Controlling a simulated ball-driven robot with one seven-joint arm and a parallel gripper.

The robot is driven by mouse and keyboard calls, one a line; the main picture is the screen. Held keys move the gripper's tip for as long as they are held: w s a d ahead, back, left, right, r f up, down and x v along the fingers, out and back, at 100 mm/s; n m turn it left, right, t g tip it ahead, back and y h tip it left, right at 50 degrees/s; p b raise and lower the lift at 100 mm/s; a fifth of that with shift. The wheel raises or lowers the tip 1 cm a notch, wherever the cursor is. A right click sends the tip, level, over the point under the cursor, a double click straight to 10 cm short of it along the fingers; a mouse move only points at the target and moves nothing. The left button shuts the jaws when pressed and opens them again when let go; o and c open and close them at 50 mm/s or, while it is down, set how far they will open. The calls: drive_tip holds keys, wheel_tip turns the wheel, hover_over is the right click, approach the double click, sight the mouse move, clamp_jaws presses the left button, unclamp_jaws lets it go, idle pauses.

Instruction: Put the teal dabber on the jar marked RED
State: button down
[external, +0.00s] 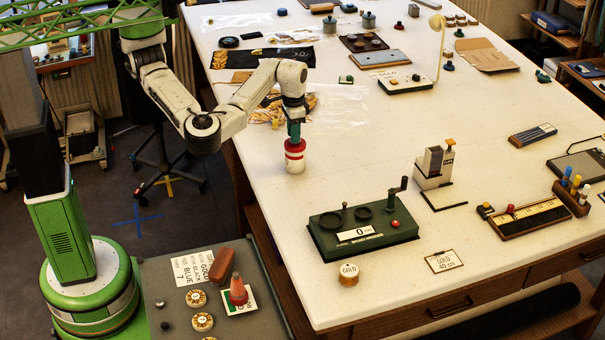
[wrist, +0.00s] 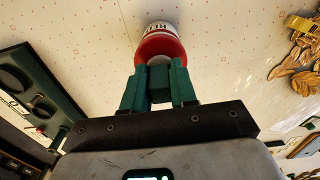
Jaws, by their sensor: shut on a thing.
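The jar (external: 295,164), white with red bands, stands upright on the white table below my gripper (external: 294,138). In the wrist view the jar (wrist: 158,30) shows printed letters on its white side, too small to read surely, and a red top. My gripper (wrist: 159,72) is shut on the teal dabber (wrist: 159,86), a block between its green fingers. The dabber's lower end is at the jar's top; I cannot tell whether it touches or sits in it. The fingers hide most of the dabber in the external view.
A clear plastic bag (external: 340,105) and gold trim (external: 268,108) lie behind the jar. The table right of the jar is clear.

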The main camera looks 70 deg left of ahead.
drive_tip(key=shift+f, duration=0.1)
drive_tip(key=shift+f, duration=0.15)
drive_tip(key=c, duration=0.9)
unclamp_jaws()
wheel_tip(320, 180, up, 13)
drive_tip(key=shift+f, duration=0.2)
drive_tip(key=shift+a, duration=0.1)
